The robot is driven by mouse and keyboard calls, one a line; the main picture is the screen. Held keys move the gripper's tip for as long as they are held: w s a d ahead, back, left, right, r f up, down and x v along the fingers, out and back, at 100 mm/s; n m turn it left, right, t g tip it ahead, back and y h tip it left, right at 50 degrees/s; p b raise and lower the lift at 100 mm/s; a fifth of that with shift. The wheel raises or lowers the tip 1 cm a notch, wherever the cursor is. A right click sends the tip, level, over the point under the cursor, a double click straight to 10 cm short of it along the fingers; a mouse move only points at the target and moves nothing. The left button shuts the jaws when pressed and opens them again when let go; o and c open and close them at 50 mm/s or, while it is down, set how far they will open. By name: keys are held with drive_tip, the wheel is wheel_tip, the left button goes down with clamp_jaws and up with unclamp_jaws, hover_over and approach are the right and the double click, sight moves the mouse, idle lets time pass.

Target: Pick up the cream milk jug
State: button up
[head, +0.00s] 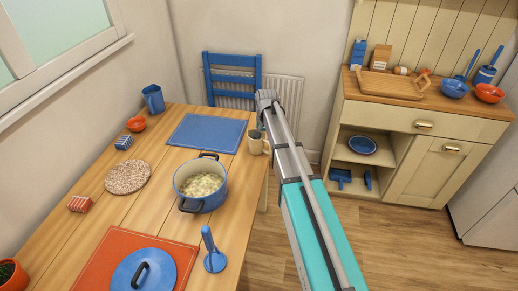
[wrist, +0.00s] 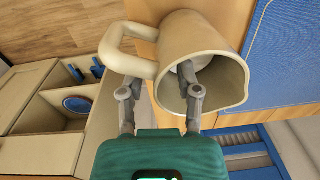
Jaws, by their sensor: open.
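The cream milk jug (head: 255,143) stands at the right edge of the wooden table, partly behind my arm in the head view. In the wrist view the jug (wrist: 193,32) fills the top centre, its mouth towards me and its handle (wrist: 117,48) pointing left. My gripper (wrist: 160,85) is open. Its right finger overlaps the jug's mouth and appears to reach inside. Its left finger is outside, below the handle, so the near wall of the jug lies between them. I cannot tell whether either finger touches the jug. In the head view my gripper is largely hidden by my arm.
A blue placemat (head: 207,131) lies left of the jug. A blue pot (head: 201,200) of food stands nearer on the table (head: 157,205). A blue chair (head: 232,77) is behind the table. A cream cabinet (head: 400,120) stands right, with open floor between.

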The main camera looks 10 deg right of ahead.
drive_tip(key=shift+f+b, duration=0.7)
drive_tip(key=shift+f, duration=0.3)
clamp_jaws()
